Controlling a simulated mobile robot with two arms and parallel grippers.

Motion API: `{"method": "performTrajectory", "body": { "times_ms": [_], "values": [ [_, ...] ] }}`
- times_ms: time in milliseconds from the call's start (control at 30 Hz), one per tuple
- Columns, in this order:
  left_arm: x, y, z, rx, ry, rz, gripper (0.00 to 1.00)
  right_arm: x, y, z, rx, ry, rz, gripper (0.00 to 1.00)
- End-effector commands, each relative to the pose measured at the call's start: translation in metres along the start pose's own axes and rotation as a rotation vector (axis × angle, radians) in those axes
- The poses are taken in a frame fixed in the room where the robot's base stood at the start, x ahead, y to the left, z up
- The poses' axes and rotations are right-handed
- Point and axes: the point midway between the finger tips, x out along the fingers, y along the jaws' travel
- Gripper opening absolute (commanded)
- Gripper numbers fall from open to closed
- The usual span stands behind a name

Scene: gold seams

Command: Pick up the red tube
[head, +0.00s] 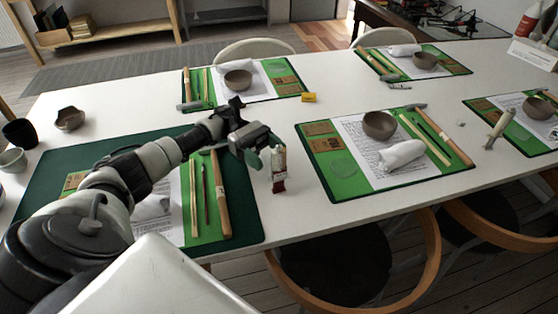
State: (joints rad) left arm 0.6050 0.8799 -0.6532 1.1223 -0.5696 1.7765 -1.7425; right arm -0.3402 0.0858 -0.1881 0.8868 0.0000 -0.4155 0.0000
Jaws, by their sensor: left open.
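The red tube (279,180) stands upright on the white table, dark red at its lower end with a pale upper part. It is just right of the dark green mat's edge. My left gripper (254,146) reaches in from the left and is open, close above and to the left of the tube's top. A small dark green piece shows by the fingers. I cannot tell whether a finger touches the tube. My right gripper is not in view.
A green place mat (346,188) with a brown bowl (379,125) and a white roll (402,155) lies right of the tube. A yellow box (309,97) sits behind. Chairs (345,262) stand at the front edge. Bare table (290,133) lies between mats.

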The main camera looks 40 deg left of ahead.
Motion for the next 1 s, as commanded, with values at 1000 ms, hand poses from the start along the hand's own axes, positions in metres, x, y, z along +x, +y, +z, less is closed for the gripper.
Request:
{"method": "performTrajectory", "body": {
  "times_ms": [1000],
  "values": [
    [0.065, -0.006, 0.000, 0.000, -0.001, 0.000, 0.65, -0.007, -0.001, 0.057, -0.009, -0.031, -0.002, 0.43]
  ]
}}
